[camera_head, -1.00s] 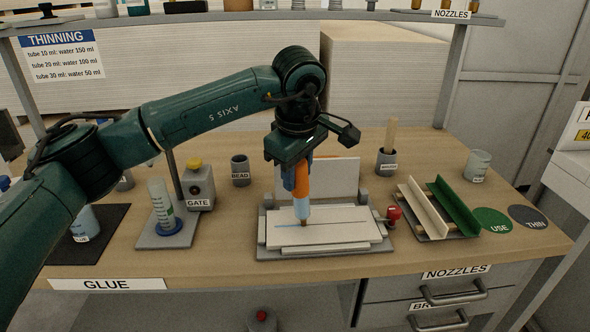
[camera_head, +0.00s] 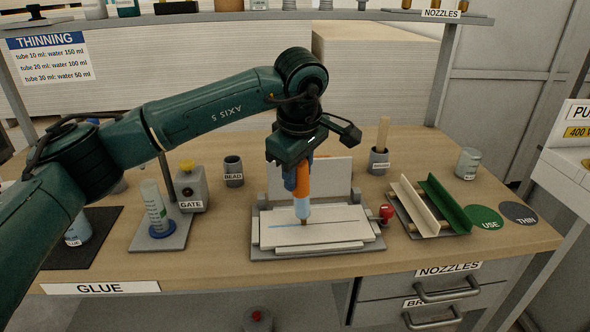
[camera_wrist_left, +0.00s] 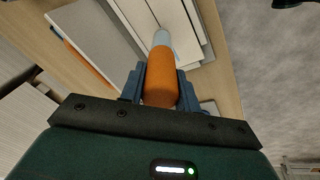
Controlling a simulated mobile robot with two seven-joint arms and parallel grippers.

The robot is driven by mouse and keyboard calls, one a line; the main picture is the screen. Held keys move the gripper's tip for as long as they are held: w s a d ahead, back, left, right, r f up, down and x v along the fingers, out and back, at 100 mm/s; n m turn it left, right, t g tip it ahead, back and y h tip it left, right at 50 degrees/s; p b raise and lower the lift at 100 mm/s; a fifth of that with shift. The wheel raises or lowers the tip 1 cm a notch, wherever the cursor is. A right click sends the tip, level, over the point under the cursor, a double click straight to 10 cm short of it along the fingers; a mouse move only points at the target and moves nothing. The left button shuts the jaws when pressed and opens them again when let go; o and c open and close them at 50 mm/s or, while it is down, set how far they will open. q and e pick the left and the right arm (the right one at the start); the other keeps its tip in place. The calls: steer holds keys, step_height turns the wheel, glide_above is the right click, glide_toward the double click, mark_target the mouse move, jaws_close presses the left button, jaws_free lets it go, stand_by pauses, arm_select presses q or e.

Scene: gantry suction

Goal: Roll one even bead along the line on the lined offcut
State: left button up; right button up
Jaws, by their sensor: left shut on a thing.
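My left gripper (camera_head: 295,180) is shut on an orange glue bottle (camera_head: 303,181) with a pale blue lower part and a brown nozzle. It points down at the lined offcut (camera_head: 350,233), a pale board on a grey fixture. The tip is at or just above the line; contact is not clear. A thin dark line (camera_head: 338,222) runs on to the right. In the left wrist view the blue fingers (camera_wrist_left: 160,88) grip the orange body (camera_wrist_left: 159,75). My right gripper is not in view.
An upright pale board (camera_head: 335,177) stands behind the offcut. A red knob (camera_head: 386,212) is at the fixture's right. The GATE box (camera_head: 190,187), BEAD cup (camera_head: 233,170) and a bottle (camera_head: 155,208) are left. Angled green (camera_head: 450,204) and white strips lie right.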

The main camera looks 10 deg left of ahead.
arm_select(q)
steer(key=shift+d, duration=0.25)
steer(key=shift+w+d, duration=0.1)
steer(key=shift+d, duration=0.05)
steer(key=shift+w+d, duration=0.1)
steer(key=shift+d, duration=0.4)
stand_by(0.3)
steer(key=shift+w+d+p, duration=0.15)
steer(key=shift+d+p, duration=0.15)
steer(key=shift+d, duration=0.15)
steer(key=shift+w+d, duration=0.1)
steer(key=shift+d, duration=0.4)
stand_by(0.3)
